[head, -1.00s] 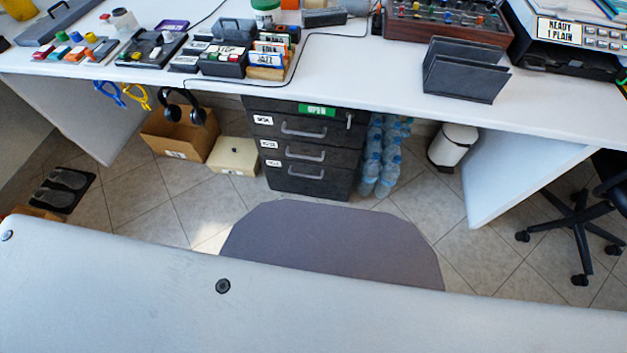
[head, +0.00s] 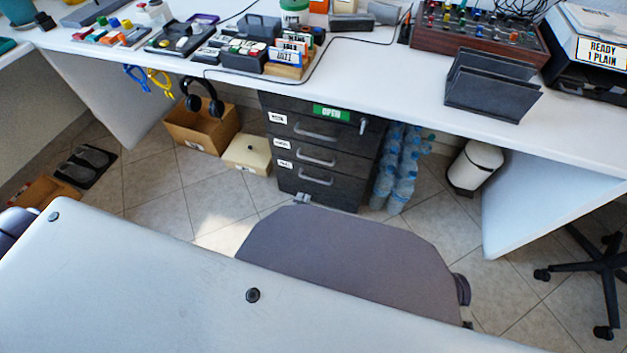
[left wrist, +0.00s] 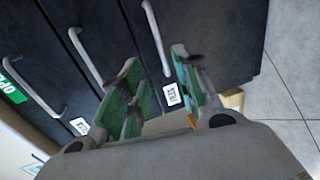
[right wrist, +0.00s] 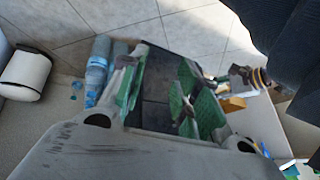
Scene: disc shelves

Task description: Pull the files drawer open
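The dark cabinet (head: 322,150) stands under the desk, with three drawers that look shut. Each has a grey bar handle and a small white label, too small to read in the head view. In the left wrist view the bottom drawer's handle (left wrist: 157,38) and its label (left wrist: 172,95) show; I cannot read the label for certain. My left gripper (head: 302,198) is low in front of the cabinet. In the left wrist view its fingers (left wrist: 160,92) are apart and empty, short of the drawer fronts. My right gripper (right wrist: 162,95) is open and empty, mostly hidden in the head view.
Water bottles (head: 399,170) stand right of the cabinet, and a white bin (head: 475,167) is farther right. A cream box (head: 248,153) and a cardboard box (head: 202,128) are at its left. A green OPEN sign (head: 331,112) is on the cabinet's top front.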

